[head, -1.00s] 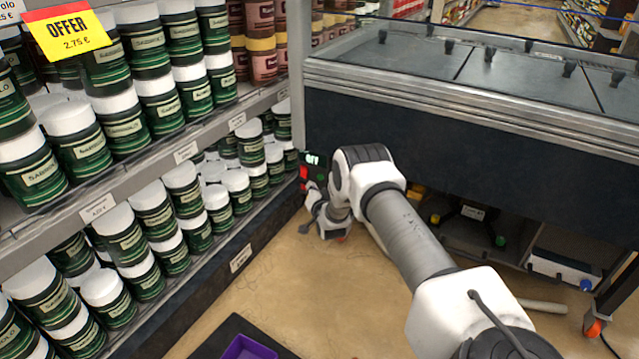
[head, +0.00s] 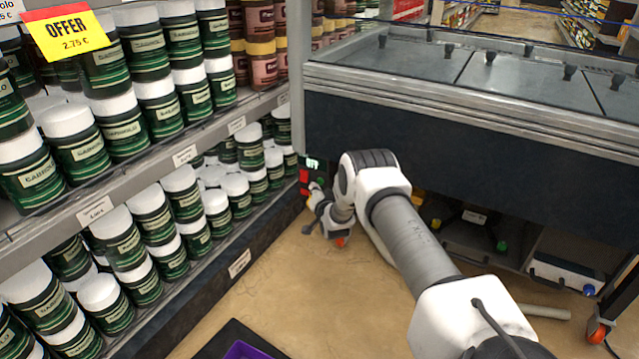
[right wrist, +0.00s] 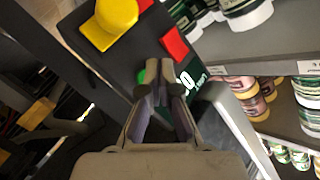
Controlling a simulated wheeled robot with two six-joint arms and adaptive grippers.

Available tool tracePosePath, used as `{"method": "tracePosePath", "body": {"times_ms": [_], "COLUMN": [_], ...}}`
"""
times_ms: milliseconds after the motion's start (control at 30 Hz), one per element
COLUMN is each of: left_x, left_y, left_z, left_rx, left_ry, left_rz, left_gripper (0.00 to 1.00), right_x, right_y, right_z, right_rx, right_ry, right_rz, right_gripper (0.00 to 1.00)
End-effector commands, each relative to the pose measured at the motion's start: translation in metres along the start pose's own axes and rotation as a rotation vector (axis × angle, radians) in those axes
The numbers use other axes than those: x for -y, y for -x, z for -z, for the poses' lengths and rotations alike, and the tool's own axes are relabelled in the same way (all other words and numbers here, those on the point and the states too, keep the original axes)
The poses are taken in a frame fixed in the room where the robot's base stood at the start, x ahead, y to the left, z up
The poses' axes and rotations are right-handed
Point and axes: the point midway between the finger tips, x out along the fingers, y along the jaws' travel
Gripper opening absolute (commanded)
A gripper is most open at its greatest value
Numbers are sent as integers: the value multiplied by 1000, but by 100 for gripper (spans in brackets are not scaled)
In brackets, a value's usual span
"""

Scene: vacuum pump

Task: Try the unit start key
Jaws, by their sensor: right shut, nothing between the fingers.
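The control panel is a dark box at the left end of the freezer's underside. In the head view it shows a small lit display (head: 312,162) and red keys (head: 304,176). In the right wrist view the panel (right wrist: 128,52) carries a yellow knob (right wrist: 116,14), a red key (right wrist: 175,44) and a green key (right wrist: 142,77). My right gripper (right wrist: 160,72) is shut and empty, its fingertips at the panel beside the green key and partly over it. I cannot tell whether they touch it. The right gripper also shows in the head view (head: 316,190). My left gripper is out of view.
Shelves of green jars (head: 150,215) line the left side, close to the panel. A purple tray (head: 245,350) lies at the bottom; floor between is clear.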

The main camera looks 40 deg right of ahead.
Motion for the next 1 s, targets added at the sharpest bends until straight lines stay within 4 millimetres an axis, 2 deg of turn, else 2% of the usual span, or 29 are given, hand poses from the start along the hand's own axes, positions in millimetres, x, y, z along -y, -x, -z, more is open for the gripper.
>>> {"method": "tracePosePath", "body": {"times_ms": [1000], "left_x": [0], "left_y": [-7], "left_z": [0], "left_rx": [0], "left_ry": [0], "left_rz": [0], "left_gripper": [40], "right_x": [-4], "right_y": [-6], "right_z": [4], "right_rx": [1], "right_ry": [0], "right_rz": [0], "right_gripper": [0]}}
